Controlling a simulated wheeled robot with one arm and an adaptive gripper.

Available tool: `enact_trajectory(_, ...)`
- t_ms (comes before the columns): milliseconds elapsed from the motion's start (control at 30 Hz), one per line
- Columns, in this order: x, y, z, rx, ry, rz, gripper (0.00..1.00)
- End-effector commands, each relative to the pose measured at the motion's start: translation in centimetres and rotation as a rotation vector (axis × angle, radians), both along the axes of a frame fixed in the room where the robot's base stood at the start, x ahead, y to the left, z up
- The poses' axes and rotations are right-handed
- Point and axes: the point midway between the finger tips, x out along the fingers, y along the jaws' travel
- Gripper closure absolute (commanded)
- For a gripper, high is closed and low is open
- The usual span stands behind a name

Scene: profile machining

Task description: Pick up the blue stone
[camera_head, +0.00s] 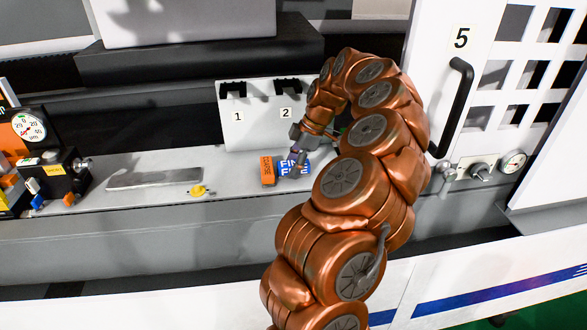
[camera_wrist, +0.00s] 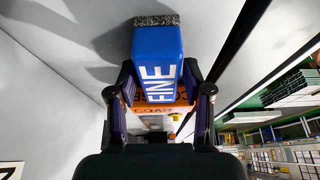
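The blue stone (camera_wrist: 158,60) is a block with white FINE lettering and a grey speckled end. In the head view the blue stone (camera_head: 288,167) rests on the grey ledge, just right of an orange stone (camera_head: 267,170). My gripper (camera_head: 299,165) reaches down over the blue stone, and a finger covers part of it. In the wrist view my gripper (camera_wrist: 159,82) has one finger on each side of the blue stone, very close to its sides. I cannot tell whether both fingers touch it. The orange stone (camera_wrist: 150,111) shows behind it.
A grey panel (camera_head: 256,128) with black hooks, numbered 1 and 2, stands behind the stones. A flat metal bar (camera_head: 154,179) and a yellow fitting (camera_head: 198,191) lie to the left. A gauge (camera_head: 29,128) stands far left. A door handle (camera_head: 456,108) is at right.

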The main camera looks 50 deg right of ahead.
Motion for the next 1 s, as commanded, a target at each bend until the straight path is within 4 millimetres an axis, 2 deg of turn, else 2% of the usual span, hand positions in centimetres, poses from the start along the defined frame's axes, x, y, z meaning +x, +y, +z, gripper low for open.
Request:
enact_trajectory(67, 0.0, 0.0, 0.0, 0.0, 0.0, 0.0, 0.61)
enact_trajectory(433, 0.0, 0.0, 0.0, 0.0, 0.0, 0.0, 1.0)
enact_trajectory(767, 0.0, 0.0, 0.2, 0.0, 0.0, 0.0, 1.0)
enact_trajectory(1000, 0.0, -0.1, 1.7, -0.005, -0.003, -0.001, 1.0)
